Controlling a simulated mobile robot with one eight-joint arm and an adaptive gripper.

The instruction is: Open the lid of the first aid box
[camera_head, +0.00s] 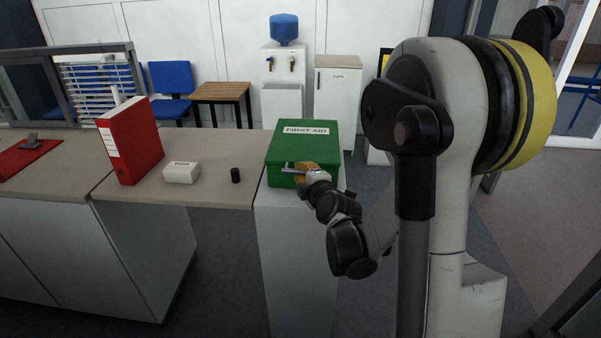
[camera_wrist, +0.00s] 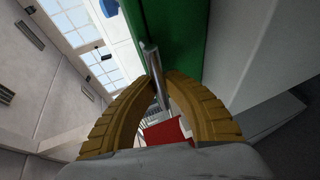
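The green first aid box (camera_head: 301,146) stands at the right end of the counter, with a white "FIRST AID" label on its top. Its lid looks closed. A metal handle (camera_head: 290,168) sticks out at the box's front face. My gripper (camera_head: 311,169) is at that front face. In the wrist view, the yellow-brown fingers of my gripper (camera_wrist: 160,77) curve in, with their tips close on either side of the metal handle (camera_wrist: 153,58). The green box side (camera_wrist: 180,35) fills the top middle there. The lid seam is not clear.
Left of the box on the counter (camera_head: 215,150) are a small black cylinder (camera_head: 235,175), a white box (camera_head: 181,172) and a red binder (camera_head: 131,142). A water dispenser (camera_head: 284,75) and a cabinet (camera_head: 336,92) stand behind. Floor behind the box is open.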

